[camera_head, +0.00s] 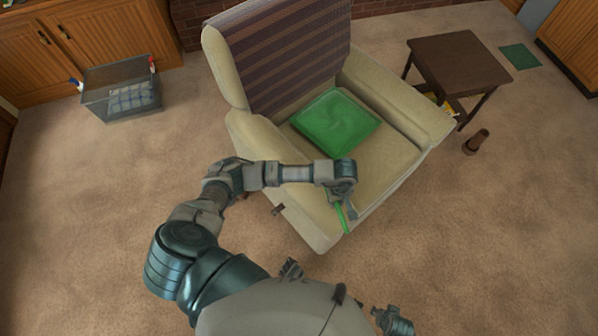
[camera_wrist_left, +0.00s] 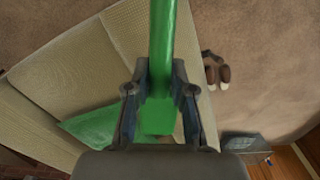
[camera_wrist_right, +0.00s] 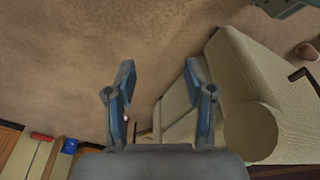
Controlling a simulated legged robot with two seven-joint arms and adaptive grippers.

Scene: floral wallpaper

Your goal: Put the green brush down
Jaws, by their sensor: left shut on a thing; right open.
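The green brush (camera_head: 341,218) shows in the head view as a thin green strip at the front edge of the armchair seat. My left gripper (camera_head: 346,205) is shut on it. In the left wrist view the brush (camera_wrist_left: 162,45) is a long green bar between the fingers of my left gripper (camera_wrist_left: 160,92), with the seat behind it. I cannot tell whether the brush touches the chair. My right gripper (camera_wrist_right: 158,85) is open and empty in the right wrist view, with carpet and a cream armrest beyond it.
The cream armchair (camera_head: 392,160) bears a green cushion (camera_head: 335,122) and a striped throw (camera_head: 280,50). A dark side table (camera_head: 458,62) stands to its right, with a brown object (camera_head: 477,141) on the carpet nearby. A grey bin (camera_head: 95,104) stands left. Open carpet surrounds the chair.

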